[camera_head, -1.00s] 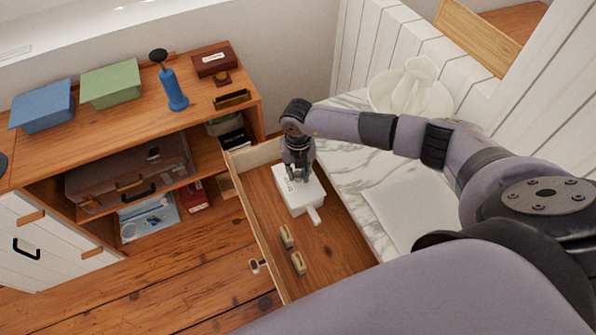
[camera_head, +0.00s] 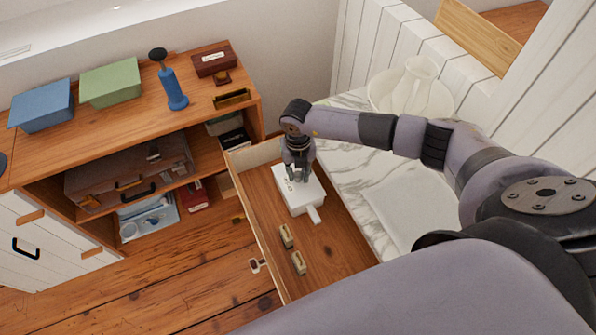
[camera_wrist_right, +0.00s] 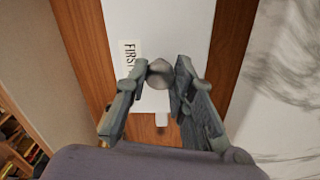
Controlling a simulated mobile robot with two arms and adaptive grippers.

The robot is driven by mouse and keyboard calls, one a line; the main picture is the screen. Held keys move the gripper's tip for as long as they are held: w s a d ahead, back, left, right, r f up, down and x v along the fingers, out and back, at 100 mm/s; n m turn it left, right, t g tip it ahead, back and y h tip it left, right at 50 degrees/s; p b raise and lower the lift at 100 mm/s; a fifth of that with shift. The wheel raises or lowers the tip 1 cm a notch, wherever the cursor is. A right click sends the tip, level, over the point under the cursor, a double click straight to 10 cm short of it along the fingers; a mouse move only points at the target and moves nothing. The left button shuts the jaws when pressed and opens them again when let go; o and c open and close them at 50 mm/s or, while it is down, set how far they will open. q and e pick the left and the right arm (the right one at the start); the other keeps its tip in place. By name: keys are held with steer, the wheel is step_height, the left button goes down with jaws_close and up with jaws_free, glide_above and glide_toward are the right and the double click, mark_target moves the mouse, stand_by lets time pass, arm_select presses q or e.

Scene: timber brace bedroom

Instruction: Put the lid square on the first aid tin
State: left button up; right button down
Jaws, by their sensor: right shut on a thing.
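The white first aid tin (camera_head: 301,209) stands in the open wooden drawer. Its white lid (camera_head: 313,188), with a label reading "FIRST", lies over it; the lid also shows in the right wrist view (camera_wrist_right: 185,35). My right gripper (camera_head: 298,182) points down over the lid. In the wrist view its fingers (camera_wrist_right: 160,78) are on either side of the round grey knob (camera_wrist_right: 160,72) and shut on it. A white tab (camera_head: 314,214) sticks out at the tin's near side. I cannot tell whether the lid sits flush on the rim. My left gripper is not in view.
The drawer's wooden wall (camera_head: 257,220) is at left. A marble top (camera_head: 352,150) with a white bowl and jug (camera_head: 415,88) is at right. A shelf unit (camera_head: 135,110) stands at left.

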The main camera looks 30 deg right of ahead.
steer(key=c, duration=1.3)
jaws_free()
steer(key=o, duration=0.5)
steer(key=shift+r, duration=0.15)
steer(key=shift+r+p, duration=2.65)
steer(key=shift+r, duration=0.8)
